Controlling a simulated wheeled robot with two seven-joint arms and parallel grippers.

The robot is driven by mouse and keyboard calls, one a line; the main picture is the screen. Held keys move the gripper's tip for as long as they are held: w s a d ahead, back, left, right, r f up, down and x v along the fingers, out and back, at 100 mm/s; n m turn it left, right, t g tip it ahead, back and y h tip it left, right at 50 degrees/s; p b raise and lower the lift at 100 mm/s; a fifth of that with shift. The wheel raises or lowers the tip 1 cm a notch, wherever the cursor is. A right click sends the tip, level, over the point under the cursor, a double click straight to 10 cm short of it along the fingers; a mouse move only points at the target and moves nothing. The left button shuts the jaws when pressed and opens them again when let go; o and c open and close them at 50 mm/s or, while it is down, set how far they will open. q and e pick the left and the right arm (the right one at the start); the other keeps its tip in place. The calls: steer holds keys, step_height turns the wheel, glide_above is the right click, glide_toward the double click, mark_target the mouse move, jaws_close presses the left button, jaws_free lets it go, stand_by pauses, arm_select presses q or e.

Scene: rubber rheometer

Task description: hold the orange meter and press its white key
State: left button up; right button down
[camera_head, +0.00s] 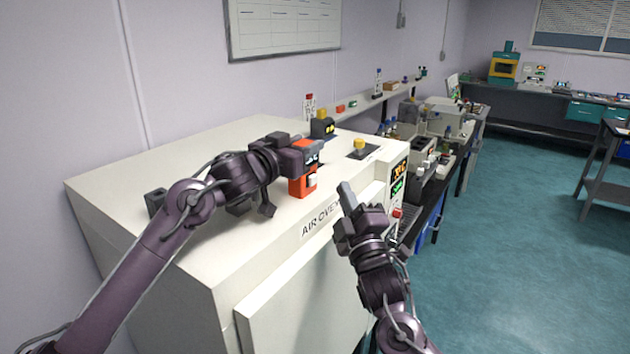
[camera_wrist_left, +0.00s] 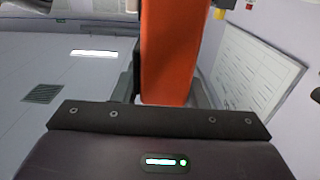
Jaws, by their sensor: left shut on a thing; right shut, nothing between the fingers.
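The orange meter (camera_head: 298,186) is upright in the head view, above or on the white top of the air oven; I cannot tell if its base touches. It has a dark display near its top and a white key (camera_head: 312,180) on its right-hand face. My left gripper (camera_head: 301,150) is shut on the meter near its upper part. In the left wrist view the meter's orange body (camera_wrist_left: 175,60) fills the middle between the fingers. My right gripper (camera_head: 347,196) is shut and empty, in front of the oven, to the right of the meter and apart from it.
The white air oven (camera_head: 130,185) stands below both grippers, with a lit control panel (camera_head: 397,180) at its right.

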steer(key=shift+s+d, duration=0.35)
steer(key=shift+d, duration=0.05)
arm_select(q)
steer(key=o, duration=1.1)
steer(key=shift+o, duration=0.2)
